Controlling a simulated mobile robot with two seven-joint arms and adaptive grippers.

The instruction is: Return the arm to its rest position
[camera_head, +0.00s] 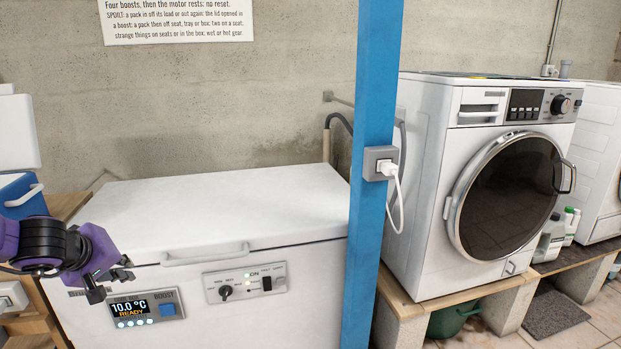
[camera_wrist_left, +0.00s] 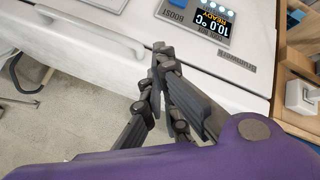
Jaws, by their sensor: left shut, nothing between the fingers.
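My left arm is purple and black and comes in from the left. Its gripper (camera_head: 112,283) hangs in front of the left front of the white chest freezer (camera_head: 230,205), close to its display panel (camera_head: 172,310). In the left wrist view the dark fingers of the left gripper (camera_wrist_left: 161,62) are together, with nothing between them. The display panel also shows in that view (camera_wrist_left: 228,18), upside down, reading 10.0 °C and READY. The freezer lid is closed. My right gripper is in neither view.
A blue post (camera_head: 371,120) with a socket and white plug (camera_head: 385,166) stands right of the freezer. A washing machine (camera_head: 470,180) stands on a wooden shelf (camera_head: 420,303) beyond it. Wooden shelving (camera_head: 40,315) lies at the left. A notice (camera_head: 178,20) is on the wall.

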